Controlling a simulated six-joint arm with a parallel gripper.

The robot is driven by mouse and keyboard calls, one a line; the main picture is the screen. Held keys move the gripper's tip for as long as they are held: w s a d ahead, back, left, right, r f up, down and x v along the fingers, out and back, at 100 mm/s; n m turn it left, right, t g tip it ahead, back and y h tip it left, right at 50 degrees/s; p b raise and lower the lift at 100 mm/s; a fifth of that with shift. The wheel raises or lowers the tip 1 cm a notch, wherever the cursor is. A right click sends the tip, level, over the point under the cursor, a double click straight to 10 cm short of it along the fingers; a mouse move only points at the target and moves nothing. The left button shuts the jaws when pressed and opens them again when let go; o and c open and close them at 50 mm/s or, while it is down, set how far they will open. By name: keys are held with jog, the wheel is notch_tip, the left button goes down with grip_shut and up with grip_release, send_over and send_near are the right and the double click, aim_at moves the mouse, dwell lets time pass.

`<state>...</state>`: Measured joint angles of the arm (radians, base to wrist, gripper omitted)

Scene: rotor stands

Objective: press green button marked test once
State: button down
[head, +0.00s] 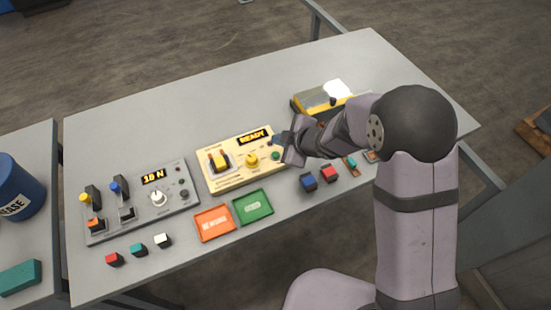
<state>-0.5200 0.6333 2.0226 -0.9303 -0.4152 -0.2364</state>
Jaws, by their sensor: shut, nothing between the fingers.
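A cream console (235,181) lies on the grey table. Its lit display (254,137) reads "READY". A green round button (276,155) sits near the console's right edge; its marking is too small to read. My gripper (277,141) is shut and empty. In the picture its fingertips are just above the green button, over the console's upper right corner. I cannot tell its height over the panel or whether it touches anything.
The cream console also has a yellow knob (252,160) and a yellow switch (219,160). A grey console (137,217) is to the left. Orange (214,223) and green (253,207) trays lie in front. Coloured blocks (309,182) and a yellow-grey device (318,97) are near my arm.

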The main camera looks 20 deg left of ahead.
jog(key=shift+f+b, duration=1.5)
jog(key=shift+f, duration=0.6)
jog(key=shift+f, duration=0.1)
dwell(0.4)
jog(key=shift+f+b, duration=0.35)
jog(key=shift+f+b, duration=0.35)
jog(key=shift+f, duration=0.05)
dwell(0.7)
jog(key=shift+r, duration=0.15)
jog(key=shift+r+p, duration=0.7)
jog(key=shift+p, duration=0.2)
notch_tip(320, 180, up, 5)
jog(key=p, duration=0.5)
